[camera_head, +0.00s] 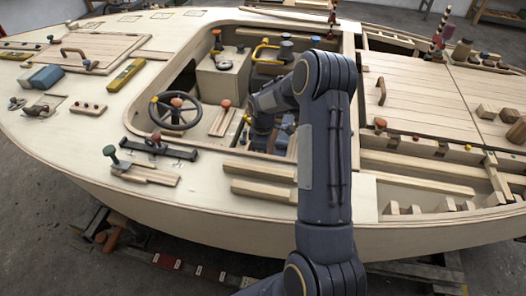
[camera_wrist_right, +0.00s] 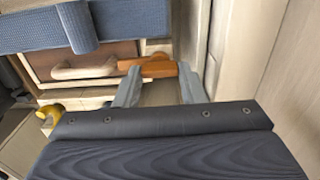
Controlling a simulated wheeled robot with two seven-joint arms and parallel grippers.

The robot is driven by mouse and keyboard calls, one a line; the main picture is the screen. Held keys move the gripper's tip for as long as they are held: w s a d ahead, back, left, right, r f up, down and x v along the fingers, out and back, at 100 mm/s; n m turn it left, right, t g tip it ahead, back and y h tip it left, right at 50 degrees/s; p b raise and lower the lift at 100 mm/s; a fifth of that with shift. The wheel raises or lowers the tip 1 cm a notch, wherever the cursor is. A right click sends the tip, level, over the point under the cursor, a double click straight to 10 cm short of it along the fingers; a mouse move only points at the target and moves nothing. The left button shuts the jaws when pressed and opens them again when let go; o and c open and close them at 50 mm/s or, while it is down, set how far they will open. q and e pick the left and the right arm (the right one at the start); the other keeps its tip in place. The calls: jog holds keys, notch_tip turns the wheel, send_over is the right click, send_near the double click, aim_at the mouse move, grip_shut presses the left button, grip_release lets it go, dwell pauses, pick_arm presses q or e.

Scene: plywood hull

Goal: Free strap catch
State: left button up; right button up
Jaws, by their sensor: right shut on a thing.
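My right gripper (camera_wrist_right: 158,77) has its two grey fingers around an orange-brown wooden piece (camera_wrist_right: 158,66), which looks like a turn catch; it is shut on it. The piece lies roughly crosswise between the fingertips. A blue strap (camera_wrist_right: 76,27) hangs over the edge of a blue cushion to the left of the gripper, apart from the fingers. In the head view my right arm reaches down into the cockpit opening, and its fingertips and the catch are hidden there. My left gripper is not in view.
A brown drawer front with a pale handle (camera_wrist_right: 84,69) is left of the gripper, and a yellow hook (camera_wrist_right: 49,113) is lower left. A pale wall (camera_wrist_right: 245,50) stands close on the right. The steering wheel (camera_head: 175,112) and cockpit rim surround the arm's opening.

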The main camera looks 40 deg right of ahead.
jog(key=o, duration=1)
jog(key=shift+r, duration=3.9)
jog(key=shift+r, duration=0.15)
jog(key=s+a+r+m+t+y+p, duration=0.1)
jog(key=s+a+r+m+t+p, duration=0.15)
jog(key=s+a+r, duration=0.65)
jog(key=s+a+r+m+t+y+p, duration=0.1)
jog(key=s+a+r+m+t+p, duration=0.25)
jog(key=s+r, duration=0.6)
jog(key=s+a+m, duration=0.1)
jog(key=s+a, duration=0.1)
jog(key=s+a+r+m+y, duration=0.1)
jog(key=s+a, duration=0.1)
jog(key=a, duration=0.1)
jog(key=s+a+m+p, duration=0.1)
jog(key=s+a, duration=0.2)
jog(key=shift+r+m+y, duration=0.4)
